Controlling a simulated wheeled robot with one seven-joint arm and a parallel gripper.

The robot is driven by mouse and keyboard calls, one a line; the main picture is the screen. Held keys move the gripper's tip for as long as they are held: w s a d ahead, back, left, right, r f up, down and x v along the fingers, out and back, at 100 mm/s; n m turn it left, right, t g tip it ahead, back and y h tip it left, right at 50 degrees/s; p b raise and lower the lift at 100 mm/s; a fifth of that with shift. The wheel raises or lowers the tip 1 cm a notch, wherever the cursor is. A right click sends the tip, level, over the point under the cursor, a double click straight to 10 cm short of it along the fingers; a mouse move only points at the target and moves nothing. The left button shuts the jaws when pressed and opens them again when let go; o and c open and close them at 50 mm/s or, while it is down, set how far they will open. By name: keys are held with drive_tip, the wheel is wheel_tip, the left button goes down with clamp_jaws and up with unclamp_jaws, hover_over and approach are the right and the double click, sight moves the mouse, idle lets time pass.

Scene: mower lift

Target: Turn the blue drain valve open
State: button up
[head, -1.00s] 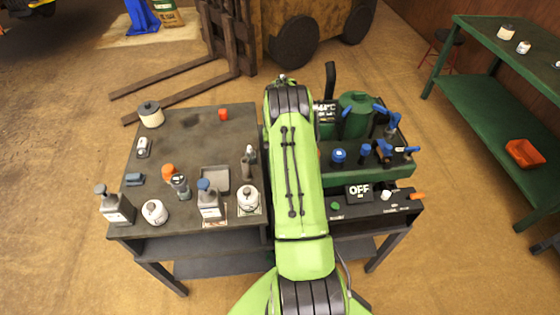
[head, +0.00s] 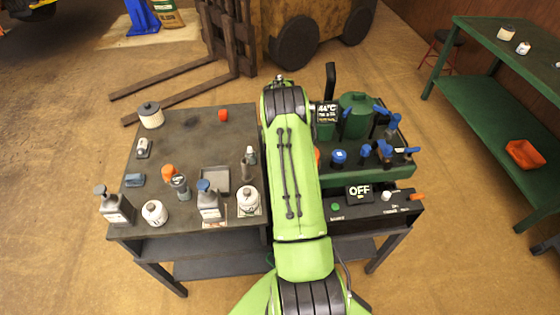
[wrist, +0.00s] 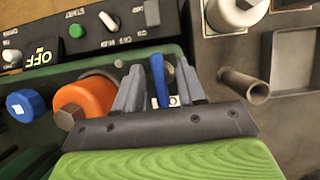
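In the wrist view a slim upright blue handle (wrist: 159,80), which looks like the drain valve's lever, stands at the edge of the green machine beside an orange cap. My gripper (wrist: 158,88) is open, with one grey finger on each side of the blue handle. A gap shows between the handle and the left finger; whether the right finger touches it I cannot tell. The lower part of the valve is hidden behind the gripper. In the head view my green arm hides the gripper and this handle.
The orange cap (wrist: 85,106) is close left of the fingers, with a blue cap (wrist: 24,105) beyond. A grey post (wrist: 243,84) stands at right. The OFF panel (head: 360,191) fronts the green machine (head: 372,172). Bottles (head: 209,203) crowd the left bench.

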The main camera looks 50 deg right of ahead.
drive_tip(key=p+v, duration=0.8)
drive_tip(key=v, duration=0.7)
drive_tip(key=shift+r+p, duration=0.4)
drive_tip(key=shift+w+d+f, duration=0.1)
drive_tip(key=shift+w, duration=0.05)
